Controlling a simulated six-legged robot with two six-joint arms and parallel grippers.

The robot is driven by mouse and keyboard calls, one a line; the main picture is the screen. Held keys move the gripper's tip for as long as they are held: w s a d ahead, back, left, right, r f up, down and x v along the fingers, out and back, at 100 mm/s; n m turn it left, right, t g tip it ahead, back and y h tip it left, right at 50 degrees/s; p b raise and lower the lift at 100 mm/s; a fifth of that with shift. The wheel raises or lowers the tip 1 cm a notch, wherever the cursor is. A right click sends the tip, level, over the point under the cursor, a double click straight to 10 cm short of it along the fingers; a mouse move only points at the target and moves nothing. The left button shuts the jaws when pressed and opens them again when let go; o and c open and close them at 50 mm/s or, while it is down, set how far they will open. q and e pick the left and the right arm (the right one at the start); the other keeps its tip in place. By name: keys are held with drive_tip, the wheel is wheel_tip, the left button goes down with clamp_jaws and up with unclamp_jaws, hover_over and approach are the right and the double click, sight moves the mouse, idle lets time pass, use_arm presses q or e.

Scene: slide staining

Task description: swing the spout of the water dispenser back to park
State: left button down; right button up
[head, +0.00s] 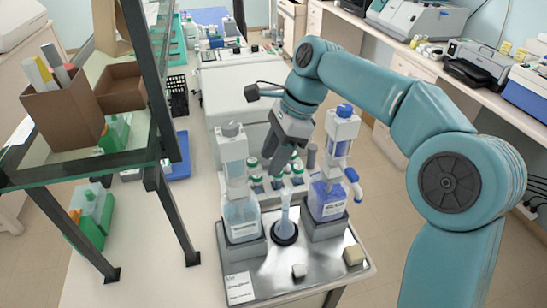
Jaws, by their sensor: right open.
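Two bottle-top dispensers stand on the steel tray (285,272). The left one (240,215) holds pale, clear liquid and looks like the water dispenser; its label is too small to read. Its spout is not clear to see, near the dark gripper parts. The right dispenser (328,195) holds blue liquid and has a blue spout part (353,183) on its right side. My right gripper (272,167) is open, pointing down between the two dispensers' upper parts, behind the tube. I cannot tell whether it touches the spout. My left gripper is out of view.
A narrow glass vessel (285,214) stands in a dark round base between the dispensers. Several capped bottles (298,168) stand behind. A glass shelf (80,172) is at left.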

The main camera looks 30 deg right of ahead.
drive_tip(key=shift+w+a+f, duration=0.1)
drive_tip(key=shift+a+f, duration=0.1)
drive_tip(key=shift+s+d+r, duration=0.1)
drive_tip(key=shift+s+d, duration=0.15)
drive_tip(key=shift+s, duration=0.1)
drive_tip(key=shift+c, duration=0.3)
drive_tip(key=shift+w+a, duration=0.15)
drive_tip(key=shift+w, duration=0.1)
clamp_jaws()
drive_tip(key=shift+s, duration=0.15)
